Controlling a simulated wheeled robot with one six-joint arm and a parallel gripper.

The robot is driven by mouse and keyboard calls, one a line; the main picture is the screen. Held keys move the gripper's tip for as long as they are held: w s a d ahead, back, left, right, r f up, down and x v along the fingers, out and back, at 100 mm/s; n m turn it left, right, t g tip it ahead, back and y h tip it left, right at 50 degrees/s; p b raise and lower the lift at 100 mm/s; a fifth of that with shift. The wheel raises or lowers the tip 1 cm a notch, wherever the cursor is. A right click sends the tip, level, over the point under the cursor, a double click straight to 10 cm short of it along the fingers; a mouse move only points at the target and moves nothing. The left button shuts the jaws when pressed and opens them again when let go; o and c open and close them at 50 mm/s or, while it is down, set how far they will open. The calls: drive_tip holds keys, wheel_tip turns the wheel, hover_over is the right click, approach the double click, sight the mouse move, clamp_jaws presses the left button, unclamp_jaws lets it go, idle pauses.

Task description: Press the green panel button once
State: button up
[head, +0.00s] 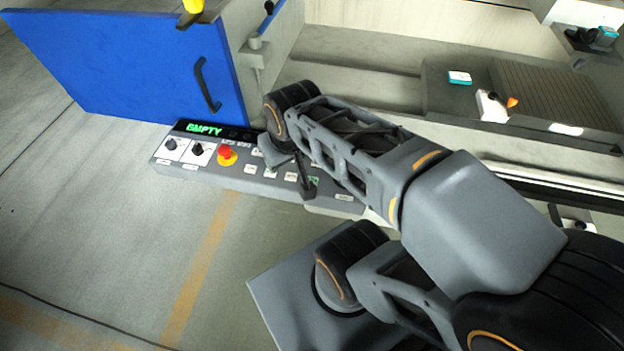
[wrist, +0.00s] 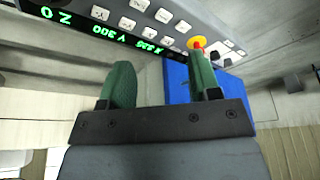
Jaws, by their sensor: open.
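The control panel (head: 235,175) is a long grey box with knobs, white keys and a red mushroom button (head: 227,152) on a yellow base. In the wrist view the panel (wrist: 190,12) appears upside down beyond the green fingers (wrist: 160,72), with green digits. No green button is clearly seen there.
A blue door (head: 140,65) with a dark handle stands behind the panel's left part. The machine bed (head: 520,95) at the right holds a dark ribbed block and small parts. The floor (head: 90,220) in front of the panel is clear.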

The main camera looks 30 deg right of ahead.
clamp_jaws()
idle(0.3)
idle(1.1)
